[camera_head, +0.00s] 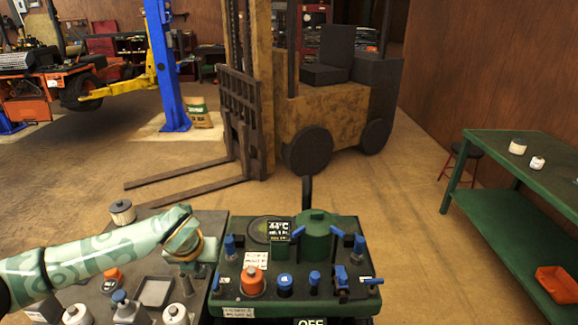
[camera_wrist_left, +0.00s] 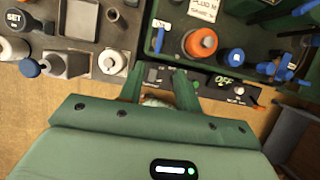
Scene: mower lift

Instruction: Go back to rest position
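My left arm comes in from the left in the head view. Its gripper (camera_head: 197,278) points down beside the left edge of a green control unit (camera_head: 330,298). In the left wrist view the two green fingers of the left gripper (camera_wrist_left: 160,88) stand apart near the unit's front panel (camera_wrist_left: 218,84), which reads OFF. A small pale patch shows between the finger bases, and I cannot tell what it is. No object is visibly held. My right gripper is not in view.
The unit carries an orange knob (camera_head: 252,281), blue valves (camera_head: 285,284) and a green canister (camera_head: 317,238). A grey bench (camera_head: 226,228) with small parts lies left. A green table (camera_head: 541,150) stands right. A forklift (camera_head: 330,105) stands behind, with open floor before it.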

